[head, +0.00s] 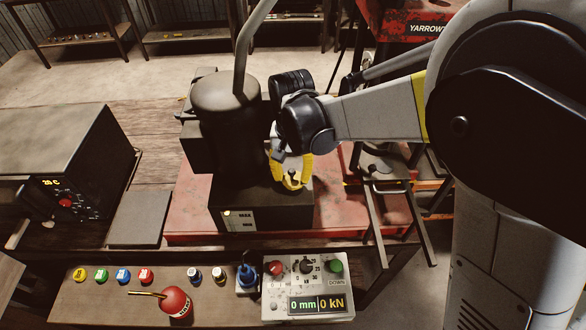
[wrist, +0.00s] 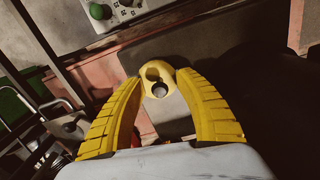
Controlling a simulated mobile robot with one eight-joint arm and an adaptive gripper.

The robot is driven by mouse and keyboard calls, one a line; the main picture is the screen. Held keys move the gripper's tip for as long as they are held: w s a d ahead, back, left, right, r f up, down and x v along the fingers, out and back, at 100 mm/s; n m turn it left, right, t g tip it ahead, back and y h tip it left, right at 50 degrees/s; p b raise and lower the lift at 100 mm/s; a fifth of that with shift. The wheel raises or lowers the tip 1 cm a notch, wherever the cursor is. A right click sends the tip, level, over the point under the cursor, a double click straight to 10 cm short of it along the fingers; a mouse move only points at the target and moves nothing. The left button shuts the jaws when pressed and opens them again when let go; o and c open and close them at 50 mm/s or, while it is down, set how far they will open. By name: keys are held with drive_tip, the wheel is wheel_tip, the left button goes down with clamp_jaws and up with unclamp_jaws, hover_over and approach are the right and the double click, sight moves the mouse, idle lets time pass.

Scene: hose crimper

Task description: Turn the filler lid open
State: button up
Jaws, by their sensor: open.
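The yellow filler lid (head: 292,184) sits on top of the dark box-shaped tank (head: 235,192), near its right end. My gripper (head: 290,170) points down over the lid from above. Its two yellow fingers are spread, and in the wrist view the gripper (wrist: 160,76) has one fingertip on each side of the lid. I cannot tell whether either finger touches it. The lid's far side is partly hidden by the fingers in the head view.
A dark cylinder (head: 225,110) with a bent pipe (head: 243,55) rises left of my gripper. A control box (head: 307,300) reading 0 mm and 0 kN stands in front, beside a red round can (head: 175,301) and several coloured caps. A grey box (head: 65,150) stands left.

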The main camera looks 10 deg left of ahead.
clamp_jaws()
drive_tip(key=shift+s+n, duration=0.1)
drive_tip(key=shift+n, duration=0.2)
drive_tip(key=n+b, duration=0.1)
drive_tip(key=s+n, duration=0.1)
drive_tip(key=shift+a+n+b, duration=0.2)
drive_tip(key=shift+n+b, duration=0.2)
drive_tip(key=n, duration=0.1)
drive_tip(key=s+n+b, duration=0.1)
drive_tip(key=n, duration=0.1)
drive_tip(key=shift+n, duration=0.3)
drive_tip(key=n, duration=0.1)
drive_tip(key=s+n+b, duration=0.1)
drive_tip(key=n, duration=0.3)
drive_tip(key=shift+s+d+b, duration=0.3)
drive_tip(key=shift+s+b, duration=0.05)
drive_tip(key=shift+s, duration=0.05)
drive_tip(key=n, duration=0.2)
drive_tip(key=s+d+n, duration=0.1)
drive_tip(key=n, duration=0.1)
drive_tip(key=n+b, duration=0.1)
drive_tip(key=n, duration=0.1)
drive_tip(key=shift+s+d, duration=0.15)
drive_tip(key=shift+d, duration=0.1)
